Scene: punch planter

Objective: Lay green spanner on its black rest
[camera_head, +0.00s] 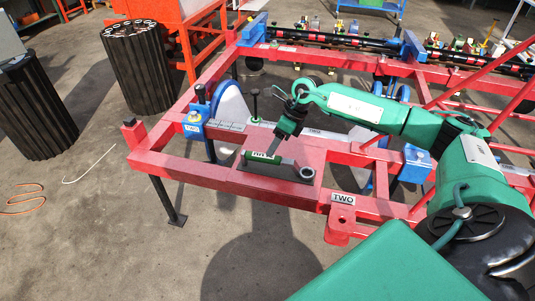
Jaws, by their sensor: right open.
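The green spanner (262,157) is a small green bar with white marking. It lies over a dark grey-black rest (275,169) on the red frame. I cannot tell how fully it sits in the rest. My right gripper (272,151) comes in from the right on a green arm. It points down with its jaws open, just above the spanner. I cannot tell whether the fingers touch it. My left gripper is not in view.
The red frame (190,172) carries blue clamps (195,122), pale discs and a black upright pin (254,105). Dark ribbed bins (137,65) stand at the left. An orange hose (22,204) lies on the floor. The floor in front is clear.

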